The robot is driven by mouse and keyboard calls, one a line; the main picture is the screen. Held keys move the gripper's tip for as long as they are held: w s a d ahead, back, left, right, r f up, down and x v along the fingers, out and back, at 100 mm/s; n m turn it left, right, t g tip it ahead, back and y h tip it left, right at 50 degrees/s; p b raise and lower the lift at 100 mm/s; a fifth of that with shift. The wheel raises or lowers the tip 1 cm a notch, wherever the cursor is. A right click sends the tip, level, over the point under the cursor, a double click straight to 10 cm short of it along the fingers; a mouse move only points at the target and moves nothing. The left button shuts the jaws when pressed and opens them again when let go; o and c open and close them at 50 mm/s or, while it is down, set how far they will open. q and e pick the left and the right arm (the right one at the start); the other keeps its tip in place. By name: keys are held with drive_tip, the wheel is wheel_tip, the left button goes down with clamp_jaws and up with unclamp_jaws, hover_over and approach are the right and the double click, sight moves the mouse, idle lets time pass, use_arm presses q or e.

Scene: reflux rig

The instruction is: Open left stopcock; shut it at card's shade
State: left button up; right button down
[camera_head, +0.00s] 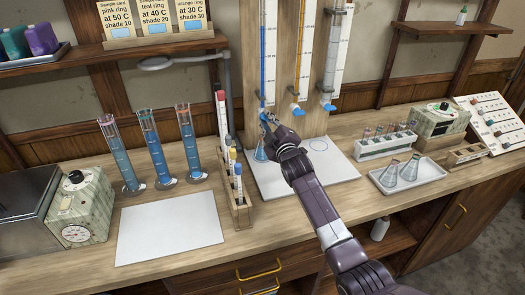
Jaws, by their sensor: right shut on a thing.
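Three burettes hang on a wooden board. The left burette (268,50) holds blue liquid, and its tip is above a conical flask (260,154) with bluish contents on a white mat. My right gripper (267,121) is shut on the left stopcock (264,116), and its fingers partly cover the handle. My right arm hides part of the mat. The sample cards (153,17) stand on the upper shelf; they read 50 C shade 10, 40 C shade 20 and 30 C shade 30. My left gripper is not in view.
Three tall cylinders of blue liquid (157,160) and a tube rack (238,200) stand left of the mat. A white sheet (170,228) lies bare in front. A tray with two flasks (408,175) and a tube rack (385,144) are at right.

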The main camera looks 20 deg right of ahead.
drive_tip(key=n, duration=0.3)
drive_tip(key=shift+r+n, duration=0.1)
drive_tip(key=shift+n, duration=0.3)
drive_tip(key=n, duration=0.3)
drive_tip(key=shift+n, duration=0.3)
drive_tip(key=c, duration=1.6)
unclamp_jaws()
